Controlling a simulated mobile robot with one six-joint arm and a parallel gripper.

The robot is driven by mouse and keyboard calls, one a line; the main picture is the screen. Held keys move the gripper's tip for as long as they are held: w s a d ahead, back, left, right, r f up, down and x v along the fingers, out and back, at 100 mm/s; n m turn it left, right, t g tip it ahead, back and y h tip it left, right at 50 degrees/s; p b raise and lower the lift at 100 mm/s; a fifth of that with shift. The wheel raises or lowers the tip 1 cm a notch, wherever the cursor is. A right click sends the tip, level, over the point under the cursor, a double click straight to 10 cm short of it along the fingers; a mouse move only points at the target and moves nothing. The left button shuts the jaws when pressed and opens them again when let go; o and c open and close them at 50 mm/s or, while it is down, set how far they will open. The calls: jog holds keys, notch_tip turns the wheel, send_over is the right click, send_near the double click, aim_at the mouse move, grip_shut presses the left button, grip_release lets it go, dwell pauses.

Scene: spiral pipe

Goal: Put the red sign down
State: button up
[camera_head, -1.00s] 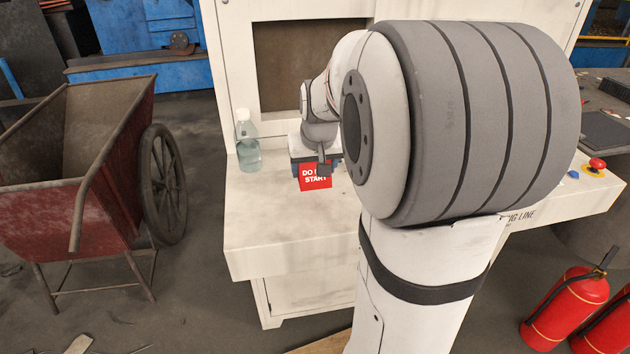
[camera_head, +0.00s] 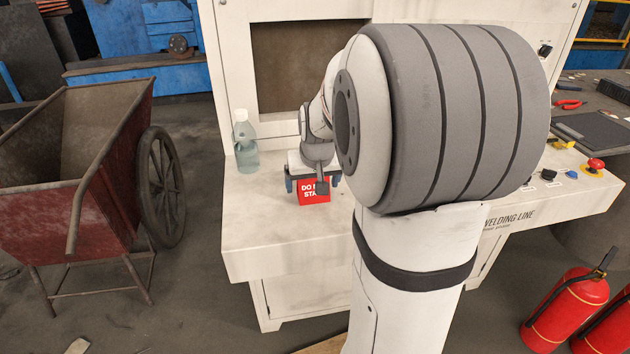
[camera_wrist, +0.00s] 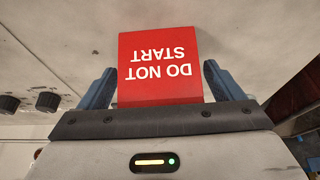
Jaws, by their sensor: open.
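The red sign (camera_head: 314,192) with white "DO NOT START" lettering stands on the white console desk (camera_head: 262,226), right of the bottle. It also shows in the wrist view (camera_wrist: 160,66), upside down. My gripper (camera_head: 313,184) is at the sign, with its blue fingers apart on either side. In the wrist view the fingers (camera_wrist: 160,88) flank the sign with a visible gap on each side. Part of my wrist hides some of the lettering in the head view. The sign's underside is hidden.
A clear bottle (camera_head: 245,142) stands left of the sign. A red emergency button (camera_head: 596,164) and small buttons sit at the desk's right. A red wheelbarrow (camera_head: 75,215) is at left, fire extinguishers (camera_head: 566,308) at lower right. The desk's front left is clear.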

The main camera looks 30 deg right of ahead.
jog(key=shift+r, duration=0.25)
jog(key=p+v, duration=0.2)
jog(key=v, duration=0.9)
jog(key=s+a+f+n+g, duration=0.1)
jog(key=s+a+f, duration=0.3)
jog(key=s+a, duration=0.2)
jog(key=s+a+f+n+g+y, duration=0.1)
jog(key=s+a+f+n, duration=0.1)
jog(key=s+a+f, duration=0.3)
jog(key=s+a, duration=0.2)
jog(key=s, duration=0.2)
jog(key=shift+s, duration=0.15)
